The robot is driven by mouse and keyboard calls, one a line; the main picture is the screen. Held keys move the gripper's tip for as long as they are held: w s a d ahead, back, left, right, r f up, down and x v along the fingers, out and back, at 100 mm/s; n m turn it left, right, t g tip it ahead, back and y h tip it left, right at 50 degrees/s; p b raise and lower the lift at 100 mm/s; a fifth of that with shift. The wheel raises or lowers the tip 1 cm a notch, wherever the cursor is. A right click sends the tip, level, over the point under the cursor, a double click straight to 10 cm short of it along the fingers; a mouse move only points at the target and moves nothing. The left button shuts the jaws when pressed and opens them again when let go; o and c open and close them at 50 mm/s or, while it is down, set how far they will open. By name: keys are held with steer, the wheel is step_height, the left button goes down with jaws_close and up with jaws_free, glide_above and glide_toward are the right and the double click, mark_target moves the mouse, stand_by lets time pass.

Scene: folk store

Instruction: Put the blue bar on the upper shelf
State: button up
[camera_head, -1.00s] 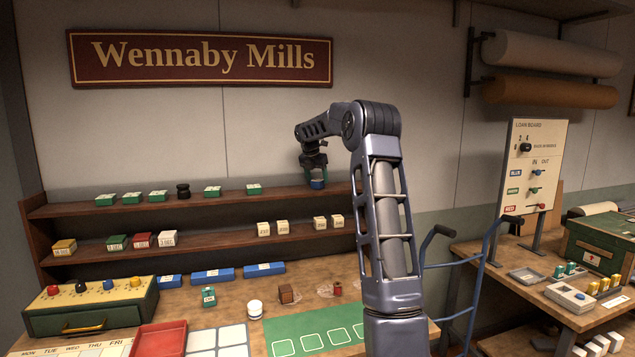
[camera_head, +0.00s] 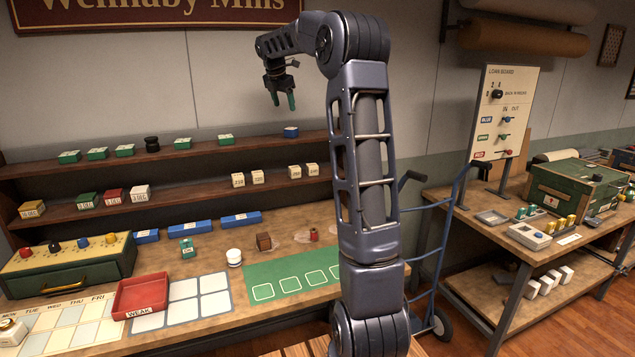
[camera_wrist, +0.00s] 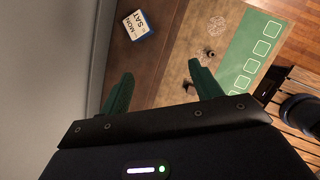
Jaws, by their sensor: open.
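A small blue bar (camera_head: 290,132) with a white labelled top rests on the upper shelf (camera_head: 255,142), near its right part. It also shows in the wrist view (camera_wrist: 139,26), lying flat with its label up, reading MON and SAT. My gripper (camera_head: 284,101) is above the upper shelf, higher than this bar and apart from it. Its green fingers are spread and empty in the wrist view (camera_wrist: 163,86). Three longer blue pieces (camera_head: 240,219) lie on the table below the shelves.
Several green blocks (camera_head: 183,143) and a dark round object (camera_head: 152,144) stand further left on the upper shelf. The lower shelf (camera_head: 185,196) holds coloured and cream blocks. A red tray (camera_head: 140,296) sits on the table. A blue hand truck (camera_head: 427,232) stands right of my arm.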

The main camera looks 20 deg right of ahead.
steer(key=s+a+f+m+y, duration=0.15)
steer(key=s+m, duration=0.45)
steer(key=s, duration=0.8)
steer(key=s+a+f+m, duration=0.2)
steer(key=s+m, duration=0.5)
steer(key=s, duration=0.7)
steer(key=s+f+m+y, duration=0.1)
steer(key=s+f+m, duration=0.4)
steer(key=s, duration=0.5)
steer(key=s+f+m+t, duration=0.1)
steer(key=s+f+m, duration=0.5)
steer(key=s+f, duration=0.2)
steer(key=s, duration=0.2)
steer(key=shift+s+f+y, duration=0.2)
steer(key=shift+s+y, duration=0.1)
steer(key=shift+y, duration=0.05)
